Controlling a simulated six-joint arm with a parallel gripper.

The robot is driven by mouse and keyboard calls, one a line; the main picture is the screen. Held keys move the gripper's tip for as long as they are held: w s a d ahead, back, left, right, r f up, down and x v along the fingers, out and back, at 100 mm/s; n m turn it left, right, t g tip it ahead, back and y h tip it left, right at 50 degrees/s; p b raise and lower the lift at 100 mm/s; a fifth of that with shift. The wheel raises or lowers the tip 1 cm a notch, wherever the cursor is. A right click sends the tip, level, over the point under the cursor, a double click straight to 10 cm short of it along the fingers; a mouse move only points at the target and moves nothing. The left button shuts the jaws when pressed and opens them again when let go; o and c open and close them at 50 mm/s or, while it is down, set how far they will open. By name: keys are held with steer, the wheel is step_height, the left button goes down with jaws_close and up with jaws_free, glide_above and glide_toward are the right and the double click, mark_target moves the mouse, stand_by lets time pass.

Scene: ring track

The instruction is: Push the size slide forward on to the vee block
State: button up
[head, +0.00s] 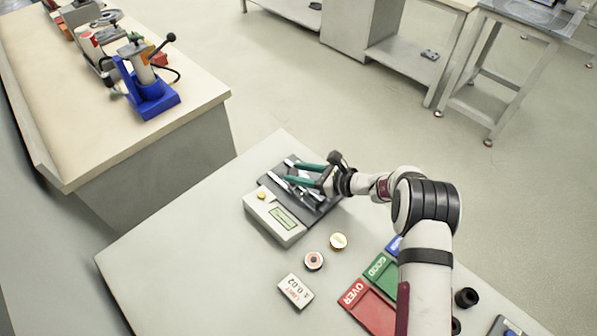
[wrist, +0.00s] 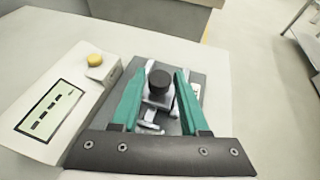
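The gauge is a light box with a display (head: 283,219) beside a dark base plate (head: 262,182) carrying bright metal parts. In the wrist view a metal part with a black round knob (wrist: 159,81), seemingly the size slide, shows between my green fingers. My gripper (head: 281,171) is over the plate, and it also shows in the wrist view (wrist: 158,74). Its fingers are apart, one on each side of the knob, with no clear contact. I cannot tell their height relative to it. The vee block is not clearly distinguishable; the fingers partly cover the metal parts.
A yellow button (wrist: 95,60) sits on the gauge box. Two small round pieces (head: 338,241) and a "LIMIT" card (head: 295,291) lie nearer. Red and green trays (head: 372,309) lie under my arm. The table's left part is clear.

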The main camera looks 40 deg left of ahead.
jaws_close()
stand_by(1.1)
